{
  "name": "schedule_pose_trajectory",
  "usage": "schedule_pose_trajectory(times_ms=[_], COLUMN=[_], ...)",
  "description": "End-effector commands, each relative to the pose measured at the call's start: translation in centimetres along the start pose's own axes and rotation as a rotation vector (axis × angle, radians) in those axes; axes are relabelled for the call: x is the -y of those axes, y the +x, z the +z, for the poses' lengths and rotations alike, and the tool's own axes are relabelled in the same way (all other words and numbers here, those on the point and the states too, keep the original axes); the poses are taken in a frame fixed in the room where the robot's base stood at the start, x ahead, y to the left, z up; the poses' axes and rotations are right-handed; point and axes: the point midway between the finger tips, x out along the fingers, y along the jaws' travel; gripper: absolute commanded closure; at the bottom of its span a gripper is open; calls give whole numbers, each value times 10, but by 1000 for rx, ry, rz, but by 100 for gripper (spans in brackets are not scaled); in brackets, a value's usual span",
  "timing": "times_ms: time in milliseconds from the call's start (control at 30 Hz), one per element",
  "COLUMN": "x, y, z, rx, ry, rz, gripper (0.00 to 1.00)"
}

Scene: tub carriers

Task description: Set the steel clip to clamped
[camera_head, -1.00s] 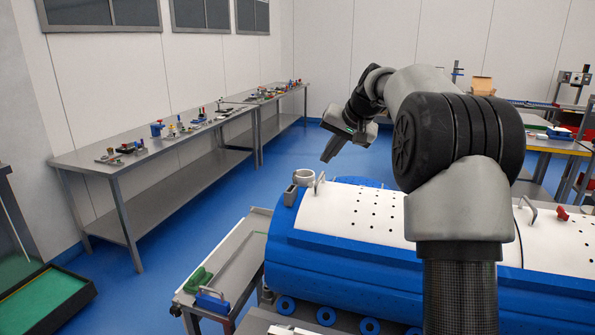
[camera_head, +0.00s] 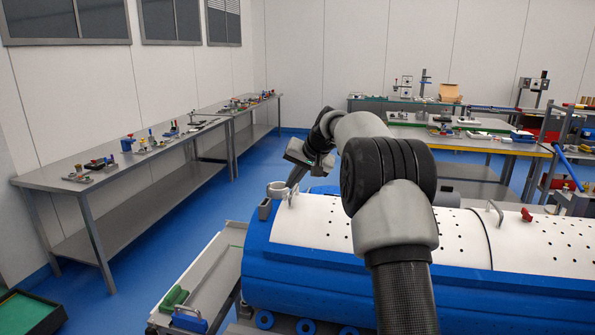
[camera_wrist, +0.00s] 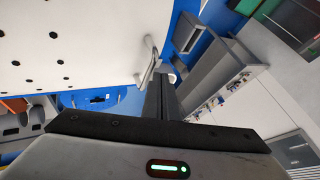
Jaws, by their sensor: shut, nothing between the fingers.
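A bent steel piece, which may be the steel clip (camera_head: 292,194), stands at the left end of the white perforated lid (camera_head: 320,224) of a blue tub (camera_head: 300,270). I cannot tell whether it is clamped. In the wrist view a bent metal piece (camera_wrist: 148,63) rises from the lid edge just beyond the fingers, likely the same piece. My gripper (camera_head: 294,184) is tilted down over the lid's left end, close to this piece. In the wrist view my gripper (camera_wrist: 164,82) is shut and empty. Contact with the piece cannot be made out.
A pale ring (camera_head: 277,189) and a small grey box (camera_head: 265,210) sit at the tub's left end. A second handle (camera_head: 494,213) and a red knob (camera_head: 527,215) are further right. A grey bench (camera_head: 125,185) with small items lines the left wall. Blue floor lies between.

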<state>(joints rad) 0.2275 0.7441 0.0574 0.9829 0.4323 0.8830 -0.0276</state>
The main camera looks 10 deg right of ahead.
Motion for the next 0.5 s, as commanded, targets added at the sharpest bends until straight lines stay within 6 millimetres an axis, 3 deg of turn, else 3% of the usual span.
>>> schedule_pose_trajectory(times_ms=[133, 300, 500], x=[1, 27, 36], y=[31, 37, 42], z=[0, -3, -3], rx=[2, -1, -2], ry=[0, -3, 0], rz=[0, -1, 0], gripper=[100, 100, 100])
